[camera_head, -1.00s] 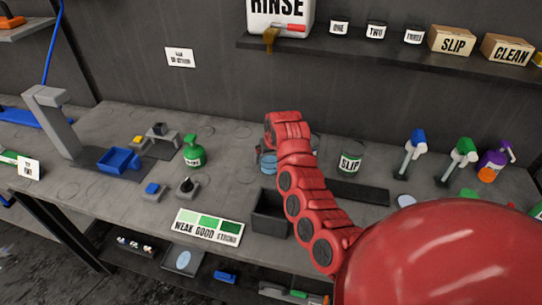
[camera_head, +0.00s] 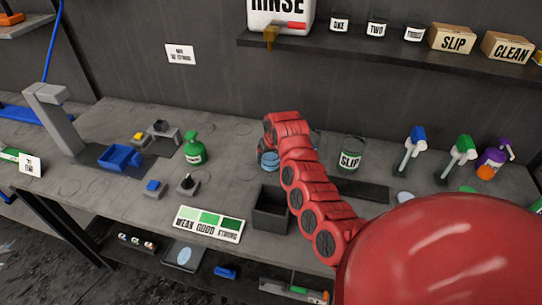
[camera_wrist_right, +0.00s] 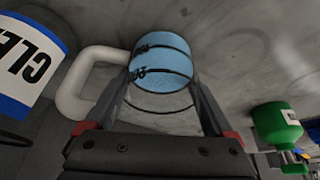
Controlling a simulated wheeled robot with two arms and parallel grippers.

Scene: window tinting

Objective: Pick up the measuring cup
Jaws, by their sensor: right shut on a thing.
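The measuring cup (camera_wrist_right: 160,55) is a clear cup with blue colour, dark markings and a white handle (camera_wrist_right: 78,85). In the right wrist view it sits between the two fingers of my right gripper (camera_wrist_right: 163,82), which is shut on it. In the head view a blue part of the cup (camera_head: 269,161) shows beside my red right wrist, above the workbench; the rest is hidden by the wrist. I cannot tell whether its base touches the bench. My left gripper is not in view.
A dark open box (camera_head: 270,212) and a WEAK GOOD STRONG card (camera_head: 209,224) lie nearer the front. A shelf (camera_head: 350,52) runs above the bench.

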